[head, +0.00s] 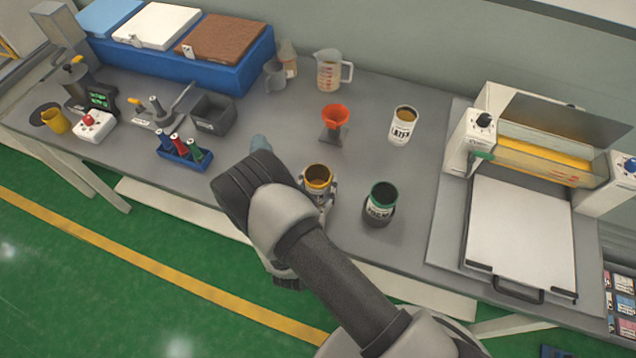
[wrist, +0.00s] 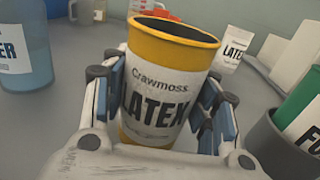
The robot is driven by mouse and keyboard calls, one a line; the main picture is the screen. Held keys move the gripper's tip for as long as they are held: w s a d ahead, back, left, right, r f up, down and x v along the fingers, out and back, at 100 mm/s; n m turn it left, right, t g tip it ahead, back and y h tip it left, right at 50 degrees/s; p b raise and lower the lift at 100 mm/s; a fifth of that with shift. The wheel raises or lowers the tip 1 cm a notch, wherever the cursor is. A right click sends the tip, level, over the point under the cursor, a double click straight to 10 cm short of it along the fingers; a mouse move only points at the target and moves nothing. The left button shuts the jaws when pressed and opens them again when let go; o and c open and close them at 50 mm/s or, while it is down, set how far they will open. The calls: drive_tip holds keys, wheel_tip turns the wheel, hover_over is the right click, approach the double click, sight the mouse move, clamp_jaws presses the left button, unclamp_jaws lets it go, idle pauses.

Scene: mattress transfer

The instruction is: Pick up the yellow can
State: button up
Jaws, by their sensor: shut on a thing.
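The yellow can (wrist: 160,85) has a white label reading "Crawmoss LATEX" and an open top. In the wrist view it stands between the two fingers of my gripper (wrist: 165,115), with the blue pads against its sides, and leans slightly. My gripper is shut on it. In the head view the yellow can (head: 318,179) shows at the front middle of the table, its lower part partly hidden by my gripper (head: 318,197). I cannot tell whether its base touches the table.
A green can (head: 381,200) in a dark holder stands close on the right. A white can (head: 403,125), an orange funnel (head: 335,117) on a stand and a measuring jug (head: 328,71) stand behind. A blue bottle (wrist: 25,45) is on the left. A press machine (head: 520,230) fills the right.

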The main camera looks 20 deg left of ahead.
drive_tip(key=shift+r, duration=0.15)
wheel_tip(320, 180, up, 20)
drive_tip(key=p, duration=0.4)
drive_tip(key=shift+f, duration=0.25)
idle(0.4)
